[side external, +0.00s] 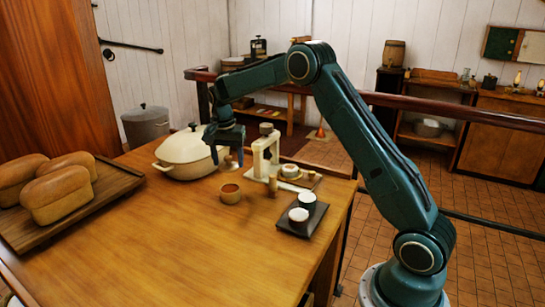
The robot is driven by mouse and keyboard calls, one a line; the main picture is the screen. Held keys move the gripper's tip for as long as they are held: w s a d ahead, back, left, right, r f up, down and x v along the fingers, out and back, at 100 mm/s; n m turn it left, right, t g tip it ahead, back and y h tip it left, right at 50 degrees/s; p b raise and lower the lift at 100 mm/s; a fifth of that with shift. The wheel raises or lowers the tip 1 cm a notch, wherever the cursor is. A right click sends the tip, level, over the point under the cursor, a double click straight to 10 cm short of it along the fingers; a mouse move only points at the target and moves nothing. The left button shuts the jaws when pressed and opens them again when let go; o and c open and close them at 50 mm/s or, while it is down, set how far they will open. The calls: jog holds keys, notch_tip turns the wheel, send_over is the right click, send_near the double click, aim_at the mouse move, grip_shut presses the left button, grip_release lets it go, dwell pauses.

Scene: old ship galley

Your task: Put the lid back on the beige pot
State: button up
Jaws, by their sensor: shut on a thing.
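The beige pot (180,168) stands on the wooden table, left of my gripper, with a loop handle at its left front. A pale domed lid (183,147) with a dark knob on top shows over the pot; whether it is fully seated cannot be told from here. My gripper (228,154) points down at the pot's right side, apart from the lid's knob. It is shut on what looks like a small brown object (230,162) between its fingers; the contact is partly hidden. One finger overlaps the pot's right edge in this view.
A dark tray (287,229) holds two cups near the right edge. A bread board (110,206) lies at left. The front middle of the table is clear.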

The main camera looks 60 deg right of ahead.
jog(key=shift+a+f, duration=0.15)
jog(key=shift+a, duration=0.05)
jog(key=shift+f, duration=0.1)
jog(key=shift+f, duration=3.1)
jog(key=shift+f, duration=0.15)
dwell(0.4)
jog(key=o, duration=1.4)
jog(key=shift+c, duration=0.2)
